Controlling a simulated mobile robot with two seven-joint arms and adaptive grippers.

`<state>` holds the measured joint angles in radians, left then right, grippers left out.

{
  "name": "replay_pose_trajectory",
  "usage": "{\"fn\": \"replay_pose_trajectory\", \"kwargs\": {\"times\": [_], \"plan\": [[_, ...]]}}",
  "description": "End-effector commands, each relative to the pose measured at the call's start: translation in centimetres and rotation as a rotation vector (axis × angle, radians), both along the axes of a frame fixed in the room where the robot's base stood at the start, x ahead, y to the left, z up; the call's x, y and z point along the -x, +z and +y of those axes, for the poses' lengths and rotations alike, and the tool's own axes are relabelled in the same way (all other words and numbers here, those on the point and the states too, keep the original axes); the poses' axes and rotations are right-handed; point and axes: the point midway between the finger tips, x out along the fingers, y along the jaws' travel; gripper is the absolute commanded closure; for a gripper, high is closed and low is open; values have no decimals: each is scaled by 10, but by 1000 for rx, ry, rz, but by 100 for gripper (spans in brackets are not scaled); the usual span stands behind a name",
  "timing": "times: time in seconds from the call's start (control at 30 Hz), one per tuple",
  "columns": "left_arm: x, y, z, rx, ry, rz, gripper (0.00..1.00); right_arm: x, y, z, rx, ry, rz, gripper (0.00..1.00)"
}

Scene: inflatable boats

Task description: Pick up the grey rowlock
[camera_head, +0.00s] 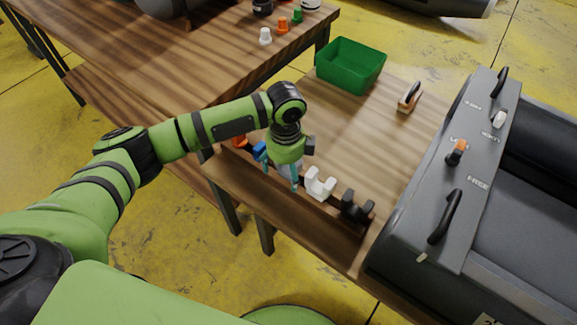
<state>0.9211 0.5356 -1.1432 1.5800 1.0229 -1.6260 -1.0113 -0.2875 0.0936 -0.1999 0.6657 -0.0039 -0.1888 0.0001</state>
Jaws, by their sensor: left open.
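A row of rowlocks stands along the near edge of the wooden table: orange (239,141), blue (260,151), white (320,184) and black (356,207). My left gripper (282,177) points down over this row, between the blue and white ones. It is open, with its teal fingertips low at the row. A light grey shape (284,170) shows between the fingers, probably the grey rowlock, mostly hidden by the gripper. I cannot tell whether the fingers touch it. My right gripper is not in view.
A green bin (350,66) and a wooden-handled tool (409,97) stand farther back on the table. A grey inflatable boat (430,170) with black handles fills the right side. Another wooden table (150,50) with small coloured caps is at upper left. The table's middle is clear.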

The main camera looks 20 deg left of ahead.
Motion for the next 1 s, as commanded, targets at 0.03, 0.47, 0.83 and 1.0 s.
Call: {"fn": "replay_pose_trajectory", "kwargs": {"times": [0.03, 0.47, 0.83, 1.0], "plan": [[0, -2, 0, 0, -1, -1, 16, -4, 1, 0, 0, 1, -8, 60], [0, -2, 0, 0, -1, -1, 83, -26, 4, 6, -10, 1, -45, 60], [0, 5, 0, 0, -1, -1, 83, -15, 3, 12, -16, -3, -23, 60], [-1, 35, -1, 3, -1, -4, 83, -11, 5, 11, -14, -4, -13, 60]]}}
